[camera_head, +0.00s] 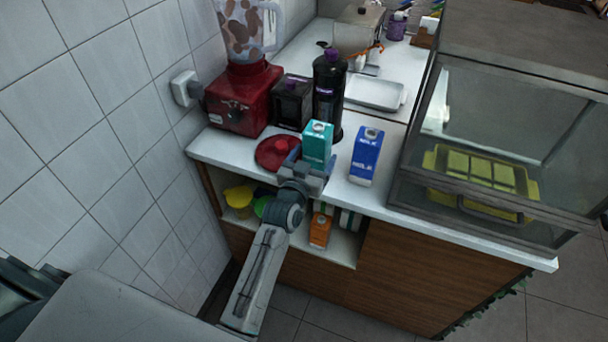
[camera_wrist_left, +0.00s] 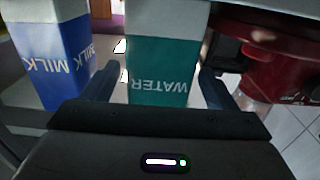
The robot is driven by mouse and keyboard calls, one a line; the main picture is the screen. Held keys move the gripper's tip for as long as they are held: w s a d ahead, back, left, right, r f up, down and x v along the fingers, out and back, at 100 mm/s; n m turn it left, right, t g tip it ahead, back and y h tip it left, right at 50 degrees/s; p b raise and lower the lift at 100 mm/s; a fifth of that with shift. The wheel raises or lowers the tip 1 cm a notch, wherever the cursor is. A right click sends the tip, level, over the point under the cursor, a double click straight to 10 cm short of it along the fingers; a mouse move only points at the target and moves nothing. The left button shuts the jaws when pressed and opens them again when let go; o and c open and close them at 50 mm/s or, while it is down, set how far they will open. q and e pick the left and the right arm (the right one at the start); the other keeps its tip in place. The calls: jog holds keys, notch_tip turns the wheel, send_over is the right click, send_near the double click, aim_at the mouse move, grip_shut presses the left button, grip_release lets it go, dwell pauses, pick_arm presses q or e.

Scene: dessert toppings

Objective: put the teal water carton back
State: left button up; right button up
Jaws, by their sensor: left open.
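The teal water carton (camera_head: 318,142) stands upright near the front edge of the white counter. My left gripper (camera_head: 308,172) is at the carton's near side and hides its lower part in the head view. In the left wrist view, the carton (camera_wrist_left: 163,60) is between the two fingers of my left gripper (camera_wrist_left: 157,88). The fingers are open, with a gap showing on the left side of the carton. The carton's word WATER appears upside down there. My right gripper is not in view.
A blue milk carton (camera_head: 366,156) stands just right of the teal one. A red lid-like dish (camera_head: 272,153), red blender (camera_head: 240,98) and dark bottle (camera_head: 328,85) are close behind and left. Below is an open shelf with an orange carton (camera_head: 320,230). A glass case (camera_head: 490,130) stands right.

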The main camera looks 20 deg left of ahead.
pick_arm(q)
jog(key=s+b, duration=0.2)
jog(key=s, duration=0.7)
jog(key=shift+s, duration=0.2)
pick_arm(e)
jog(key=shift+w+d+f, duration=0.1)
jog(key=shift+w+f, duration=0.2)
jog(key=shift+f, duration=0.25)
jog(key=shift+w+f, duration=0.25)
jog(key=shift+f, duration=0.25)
pick_arm(q)
jog(key=shift+a, duration=0.15)
